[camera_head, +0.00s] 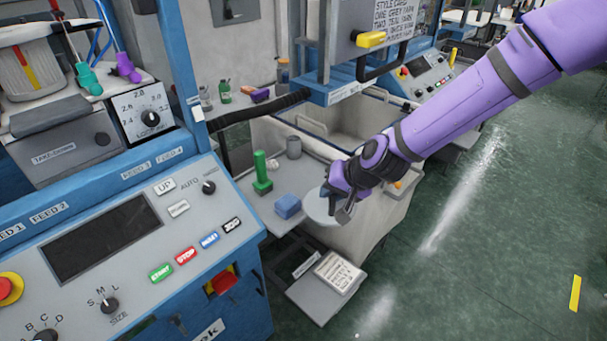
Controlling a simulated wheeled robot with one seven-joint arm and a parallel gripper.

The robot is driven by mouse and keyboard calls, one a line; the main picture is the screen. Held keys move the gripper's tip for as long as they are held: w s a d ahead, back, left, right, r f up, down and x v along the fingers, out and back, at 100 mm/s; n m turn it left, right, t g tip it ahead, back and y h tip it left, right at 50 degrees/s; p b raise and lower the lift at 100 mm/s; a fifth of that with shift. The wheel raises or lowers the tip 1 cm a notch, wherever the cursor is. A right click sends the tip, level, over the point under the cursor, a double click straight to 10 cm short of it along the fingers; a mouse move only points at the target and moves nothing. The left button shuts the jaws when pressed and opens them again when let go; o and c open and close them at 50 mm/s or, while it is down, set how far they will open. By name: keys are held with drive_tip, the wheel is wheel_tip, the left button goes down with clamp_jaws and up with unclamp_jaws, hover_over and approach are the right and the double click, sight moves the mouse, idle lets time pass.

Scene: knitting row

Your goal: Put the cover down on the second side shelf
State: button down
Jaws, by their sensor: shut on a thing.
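My purple gripper (342,203) reaches in from the upper right. It is shut on a pale grey, rounded cover (317,209). My fingers and wrist hide part of the cover. The cover is over the right front part of a grey side shelf (257,207); I cannot tell whether it touches the shelf. A second, lower grey shelf (307,302) sticks out below and in front. I cannot tell which of them is the second side shelf.
On the upper shelf are a blue block (287,206), a green upright piece (261,172) and a grey cylinder (293,147). A printed pad (338,272) lies on the lower shelf. A blue-framed control panel (130,250) stands left.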

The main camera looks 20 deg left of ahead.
drive_tip(key=w+a, duration=0.3)
drive_tip(key=w, duration=0.1)
drive_tip(key=w+a+f, duration=0.1)
drive_tip(key=w+a, duration=0.2)
drive_tip(key=w, duration=0.1)
drive_tip(key=w+a, duration=0.3)
drive_tip(key=w, duration=0.2)
drive_tip(key=shift+f, duration=0.2)
drive_tip(key=shift+w+f, duration=0.1)
drive_tip(key=shift+f, duration=1.65)
drive_tip(key=shift+f, duration=0.15)
drive_tip(key=c, duration=1.1)
unclamp_jaws()
drive_tip(key=v, duration=1.2)
drive_tip(key=shift+d+r, duration=0.1)
drive_tip(key=shift+r, duration=0.1)
